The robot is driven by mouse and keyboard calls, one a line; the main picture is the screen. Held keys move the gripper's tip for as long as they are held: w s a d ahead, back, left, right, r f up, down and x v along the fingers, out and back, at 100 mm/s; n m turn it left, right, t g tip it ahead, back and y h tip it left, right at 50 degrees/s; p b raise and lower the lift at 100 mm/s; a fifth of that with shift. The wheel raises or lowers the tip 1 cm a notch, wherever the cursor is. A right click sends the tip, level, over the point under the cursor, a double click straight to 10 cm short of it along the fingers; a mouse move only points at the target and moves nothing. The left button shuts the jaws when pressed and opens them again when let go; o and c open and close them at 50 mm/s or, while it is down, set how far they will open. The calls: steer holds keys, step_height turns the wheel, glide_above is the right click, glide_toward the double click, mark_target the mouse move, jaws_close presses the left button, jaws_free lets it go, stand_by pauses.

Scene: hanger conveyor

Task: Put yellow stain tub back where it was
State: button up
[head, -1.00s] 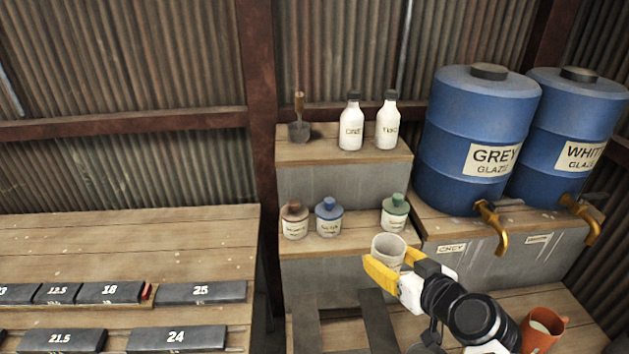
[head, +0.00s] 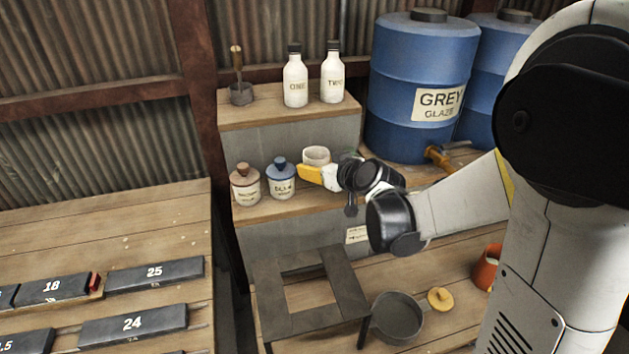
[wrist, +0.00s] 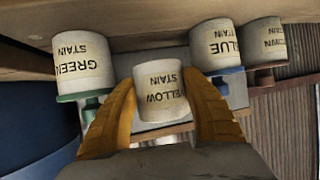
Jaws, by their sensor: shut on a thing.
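The yellow stain tub (head: 316,156) is a pale, lidless cup at the middle shelf. My gripper (head: 313,174) is shut on it from the front. In the wrist view, the yellow stain tub (wrist: 160,92) sits between my yellow fingers (wrist: 160,105), its label upside down. The blue stain tub (head: 281,183) stands to its left. The green stain tub (wrist: 84,66) is on its other side, mostly hidden behind my gripper in the head view. I cannot tell whether the held tub touches the shelf. A yellow knobbed lid (head: 440,299) lies on the lower bench.
The brown stain tub (head: 245,186) stands left of the blue one. White bottles (head: 295,82) stand on the upper shelf. A dark frame stand (head: 310,300) and a grey pan (head: 397,316) are on the lower bench. A blue glaze drum (head: 425,85) stands at right.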

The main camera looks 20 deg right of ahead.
mark_target(316, 187)
step_height(316, 187, down, 4)
steer(key=shift+w+f+b, duration=0.1)
steer(key=shift+f+b, duration=0.05)
steer(key=shift+b, duration=1)
steer(key=shift+w+f, duration=0.15)
steer(key=shift+w, duration=0.15)
steer(key=shift+f, duration=0.1)
steer(key=o, duration=1)
